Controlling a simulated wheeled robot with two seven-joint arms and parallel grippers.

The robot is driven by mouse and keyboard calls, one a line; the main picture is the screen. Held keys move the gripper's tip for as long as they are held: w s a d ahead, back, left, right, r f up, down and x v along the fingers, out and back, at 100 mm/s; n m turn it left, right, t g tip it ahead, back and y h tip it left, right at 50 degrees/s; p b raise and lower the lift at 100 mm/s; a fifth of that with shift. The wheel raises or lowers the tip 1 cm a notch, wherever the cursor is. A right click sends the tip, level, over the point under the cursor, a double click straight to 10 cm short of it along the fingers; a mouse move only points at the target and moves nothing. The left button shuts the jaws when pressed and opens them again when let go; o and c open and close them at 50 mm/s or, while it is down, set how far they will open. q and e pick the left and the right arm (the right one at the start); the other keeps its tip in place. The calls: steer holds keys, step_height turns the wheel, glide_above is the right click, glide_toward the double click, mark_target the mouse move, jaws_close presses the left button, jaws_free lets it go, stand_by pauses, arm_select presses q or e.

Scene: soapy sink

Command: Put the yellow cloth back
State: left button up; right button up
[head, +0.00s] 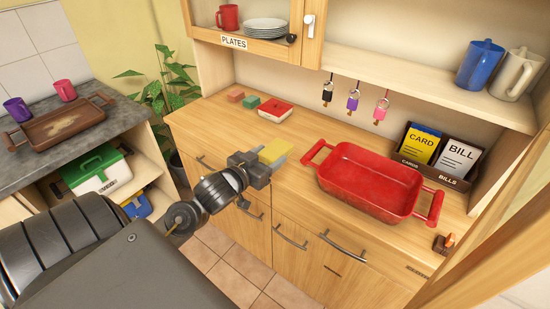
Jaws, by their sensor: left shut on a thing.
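My left gripper (276,154) reaches in from the lower left and is shut on the yellow cloth (274,151). The cloth looks like a small flat yellow block between the grey fingers. It shows over the wooden counter (215,118), left of a red tray. I cannot tell how far it is above the surface. Part of the cloth is hidden by the fingers. My right gripper is not in view.
A red tray with handles (370,180) takes up the counter's right half. Keys (353,101) hang behind. A card holder (440,151) stands at right.

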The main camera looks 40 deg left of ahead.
mark_target(268, 146)
arm_select(q)
steer(key=shift+w+a+f, duration=0.1)
steer(key=shift+w+a, duration=0.1)
steer(key=shift+w, duration=0.05)
steer(key=w+a+f, duration=0.1)
steer(key=w, duration=0.1)
steer(key=w+a+f+p, duration=0.1)
steer(key=w+a, duration=0.1)
steer(key=w+a+f, duration=0.1)
steer(key=w+a, duration=0.1)
steer(key=shift+f+p, duration=0.1)
steer(key=shift+p, duration=0.3)
steer(key=w+a+f, duration=0.1)
steer(key=w+f, duration=0.1)
steer(key=f, duration=0.1)
steer(key=w+a+f, duration=0.1)
steer(key=f, duration=0.1)
steer(key=shift+w+a+f, duration=0.25)
steer(key=shift+w+a, duration=0.1)
steer(key=shift+w, duration=0.05)
steer(key=shift+w+a+f+p, duration=0.3)
steer(key=shift+w+a+f, duration=0.05)
steer(key=shift+f, duration=0.3)
step_height(268, 146, down, 3)
steer(key=shift+r, duration=0.1)
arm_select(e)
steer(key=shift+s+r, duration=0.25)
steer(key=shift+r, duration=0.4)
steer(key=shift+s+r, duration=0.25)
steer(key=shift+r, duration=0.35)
